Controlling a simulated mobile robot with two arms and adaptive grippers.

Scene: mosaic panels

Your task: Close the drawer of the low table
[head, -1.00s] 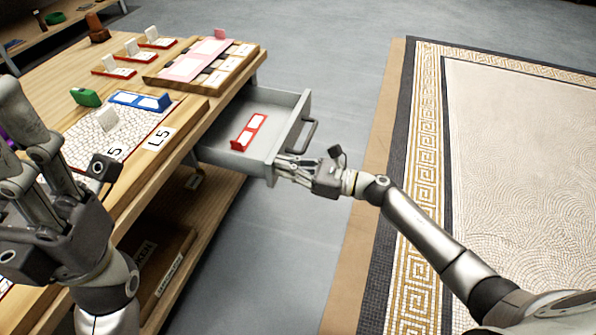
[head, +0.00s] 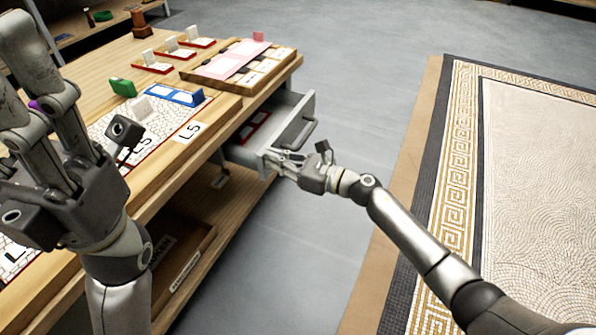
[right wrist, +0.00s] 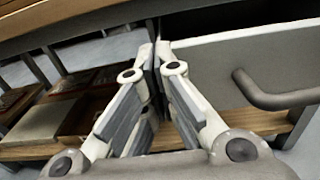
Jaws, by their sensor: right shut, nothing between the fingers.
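The grey drawer (head: 245,153) of the low wooden table (head: 228,100) stands partly open on the table's right side. A red-edged piece (head: 254,127) lies inside, partly hidden by the table top. The bar handle (head: 300,136) is on the drawer front, and also shows in the right wrist view (right wrist: 275,96). My right gripper (head: 270,157) is shut and empty, its tips at the near end of the drawer front. In the right wrist view, its fingertips (right wrist: 156,58) meet at the front panel's left edge. My left gripper (head: 32,100) is above the table; its jaw opening is unclear.
On the table top are a mosaic panel marked L5 (head: 128,140), a green block (head: 122,88), a blue holder (head: 188,96) and a pink sheet (head: 222,66). A shelf (head: 215,205) lies below. Grey floor (head: 375,100) is clear between drawer and patterned mat (head: 530,150).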

